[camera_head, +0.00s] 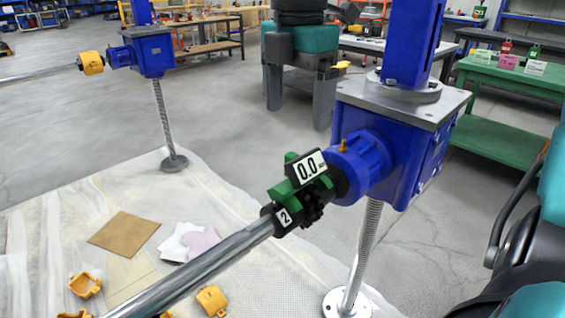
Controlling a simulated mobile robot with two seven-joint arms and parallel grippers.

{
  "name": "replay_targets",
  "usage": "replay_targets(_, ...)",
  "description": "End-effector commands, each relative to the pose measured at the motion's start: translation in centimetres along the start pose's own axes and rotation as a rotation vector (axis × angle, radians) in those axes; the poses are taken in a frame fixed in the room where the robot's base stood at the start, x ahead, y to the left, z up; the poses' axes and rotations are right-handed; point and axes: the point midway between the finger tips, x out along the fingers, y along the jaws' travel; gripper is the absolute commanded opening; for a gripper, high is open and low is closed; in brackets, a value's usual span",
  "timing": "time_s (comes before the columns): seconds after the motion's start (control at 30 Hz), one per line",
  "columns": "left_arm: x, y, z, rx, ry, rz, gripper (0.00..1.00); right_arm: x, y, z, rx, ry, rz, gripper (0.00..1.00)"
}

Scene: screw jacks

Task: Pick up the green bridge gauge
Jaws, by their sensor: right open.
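The green bridge gauge (303,176) sits across the shaft coupling in front of the near blue screw jack (385,150). Its display reads 0.0, and a tag with the number 2 (285,217) is just below it on the coupling. My right gripper (298,118), teal with grey fingers, points down above the gauge in the picture. Its fingers are wide apart with nothing between them. It is apart from the gauge; how far in depth I cannot tell. My left gripper is not in view.
A long steel shaft (200,278) runs from the coupling to the lower left. Another blue jack (152,50) stands at the upper left. Orange covers (212,299) and sheets (125,233) lie on the pale floor covering. A green bench (515,78) stands at the right.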

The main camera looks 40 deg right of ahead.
Motion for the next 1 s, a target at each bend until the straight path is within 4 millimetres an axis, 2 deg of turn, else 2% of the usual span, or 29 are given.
replay_targets(0.4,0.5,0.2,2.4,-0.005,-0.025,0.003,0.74,6.7,-0.1,0.0,-0.002,0.001,-0.004,0.89)
replay_targets(0.63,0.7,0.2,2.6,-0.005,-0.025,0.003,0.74,8.4,0.0,0.2,0.0,0.002,-0.002,0.89)
replay_targets(0.83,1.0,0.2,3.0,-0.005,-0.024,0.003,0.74,11.5,0.0,0.9,-0.001,0.003,-0.005,0.89)
replay_targets(1.0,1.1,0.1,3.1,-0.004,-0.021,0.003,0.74,12.8,0.1,0.9,-0.001,0.002,-0.001,0.89)
